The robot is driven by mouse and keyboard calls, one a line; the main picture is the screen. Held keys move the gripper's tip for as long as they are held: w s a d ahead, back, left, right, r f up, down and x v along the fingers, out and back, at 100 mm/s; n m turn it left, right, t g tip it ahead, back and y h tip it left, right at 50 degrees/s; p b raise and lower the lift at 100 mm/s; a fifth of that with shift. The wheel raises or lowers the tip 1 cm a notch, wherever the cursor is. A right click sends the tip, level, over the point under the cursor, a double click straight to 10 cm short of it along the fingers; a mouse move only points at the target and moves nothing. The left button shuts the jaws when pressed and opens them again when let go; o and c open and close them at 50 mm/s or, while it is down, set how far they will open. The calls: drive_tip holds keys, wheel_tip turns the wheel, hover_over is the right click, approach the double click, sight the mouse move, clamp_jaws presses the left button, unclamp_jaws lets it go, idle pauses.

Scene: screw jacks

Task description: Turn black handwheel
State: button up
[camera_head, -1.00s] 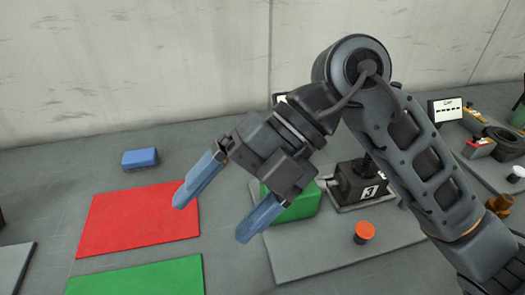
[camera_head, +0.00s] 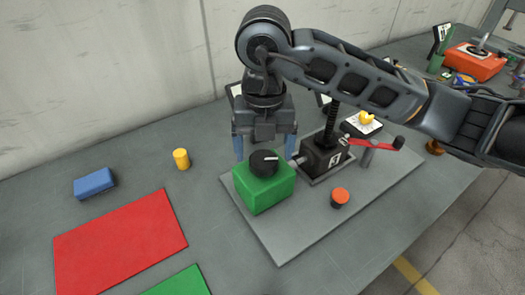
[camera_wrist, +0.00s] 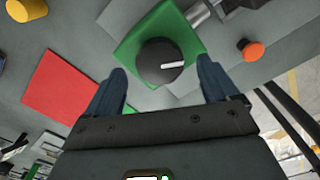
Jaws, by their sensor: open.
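The black handwheel (camera_head: 264,162) is a round knob with a white pointer mark. It sits on top of a green block (camera_head: 262,188), beside a dark screw jack (camera_head: 322,157). My gripper (camera_head: 265,150) points down over the green block, its blue fingers apart. In the wrist view the handwheel (camera_wrist: 160,62) lies between and just beyond the open fingertips (camera_wrist: 160,72). No contact with the handwheel shows. The back of the green block is partly hidden by my gripper.
A grey plate (camera_head: 290,240) carries the green block, the jack and an orange button (camera_head: 340,197). A red-handled lever (camera_head: 375,143) stands right of the jack. A yellow cylinder (camera_head: 181,159), blue block (camera_head: 94,184) and red mat (camera_head: 120,245) lie to the left.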

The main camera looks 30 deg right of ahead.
sight(264, 164)
drive_tip(key=shift+f, duration=1.2)
drive_tip(key=c, duration=1.1)
drive_tip(key=shift+o, duration=0.2)
drive_tip(key=shift+f+b, duration=0.1)
drive_tip(key=shift+b, duration=0.25)
